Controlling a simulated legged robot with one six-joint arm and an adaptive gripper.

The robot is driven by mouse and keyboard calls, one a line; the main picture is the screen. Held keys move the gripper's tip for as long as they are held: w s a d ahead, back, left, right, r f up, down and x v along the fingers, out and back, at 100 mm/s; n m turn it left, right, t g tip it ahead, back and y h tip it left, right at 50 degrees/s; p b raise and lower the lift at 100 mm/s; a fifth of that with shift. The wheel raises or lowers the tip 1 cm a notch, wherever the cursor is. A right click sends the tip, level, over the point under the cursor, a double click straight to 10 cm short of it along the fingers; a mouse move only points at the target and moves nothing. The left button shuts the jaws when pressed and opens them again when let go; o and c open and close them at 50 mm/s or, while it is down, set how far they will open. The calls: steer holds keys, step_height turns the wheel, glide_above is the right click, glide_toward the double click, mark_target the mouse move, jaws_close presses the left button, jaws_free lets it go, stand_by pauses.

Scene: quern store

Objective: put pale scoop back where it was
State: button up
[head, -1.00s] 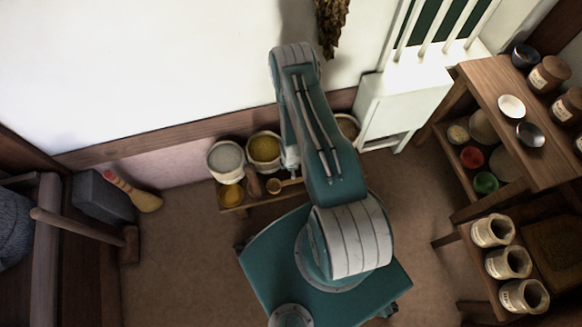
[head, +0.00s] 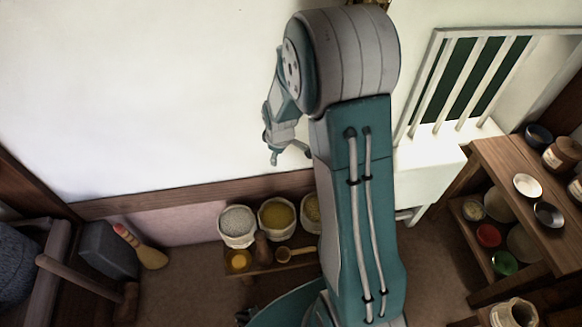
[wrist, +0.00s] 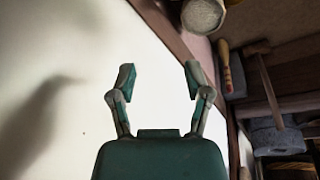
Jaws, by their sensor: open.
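My gripper (head: 290,157) is above and apart from the scoop, in front of the white wall. In the wrist view my gripper (wrist: 159,78) has its two fingers spread with nothing between them. The scoop is not seen in the wrist view.
Sacks of grey (head: 237,222) and yellow (head: 277,215) grain stand behind the bench items; another is partly hidden by my arm. A yellow-filled bowl (head: 238,262) sits at the bench's left. A brush (head: 147,250) and grey block (head: 107,250) are left; shelves (head: 520,175) right.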

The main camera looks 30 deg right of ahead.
steer(key=s+a+r+m+t, duration=0.1)
steer(key=s+a+r+m, duration=0.1)
steer(key=s+r, duration=0.5)
steer(key=s+a+r+m+t, duration=0.1)
steer(key=s+a+r+m, duration=0.15)
steer(key=r, duration=0.85)
steer(key=s+a+r+m, duration=0.1)
steer(key=s+r, duration=0.2)
steer(key=s, duration=0.4)
steer(key=s+a+r+m+t, duration=0.1)
steer(key=s+a+r+m, duration=0.1)
steer(key=s, duration=0.4)
steer(key=shift+s+r+y, duration=0.3)
steer(key=shift+s+r, duration=0.1)
steer(key=shift+r, duration=0.4)
steer(key=shift+a, duration=0.1)
